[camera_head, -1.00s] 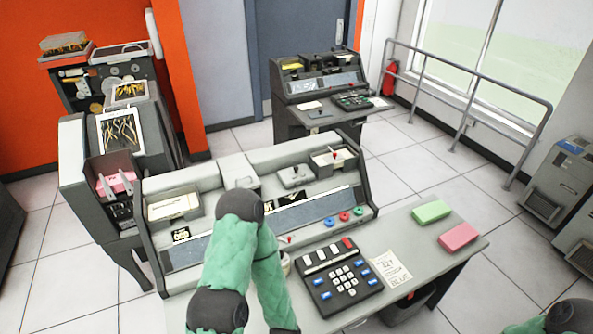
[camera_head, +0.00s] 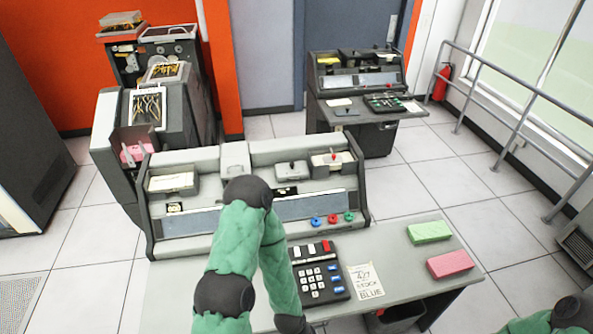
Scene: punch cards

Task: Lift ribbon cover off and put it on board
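The near card punch machine (camera_head: 182,222) stands on the grey desk in the middle of the head view. A grey raised block (camera_head: 235,158) sits at the top centre of its back; it may be the ribbon cover, but I cannot tell for sure. The grey desk top (camera_head: 405,262) extends to the right and may be the board. My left arm crosses in front of the machine, bent at a dark joint, and hides part of it. Its gripper is outside the picture. Only a bit of my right arm shows at the bottom right corner; its gripper is out of view.
A black keypad (camera_head: 319,274), a printed sheet (camera_head: 366,282), a green card stack (camera_head: 429,232) and a pink card stack (camera_head: 450,264) lie on the desk. A second punch machine (camera_head: 357,85) stands behind. A sorter-like machine (camera_head: 118,150) stands at the left. A railing (camera_head: 500,110) runs along the right.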

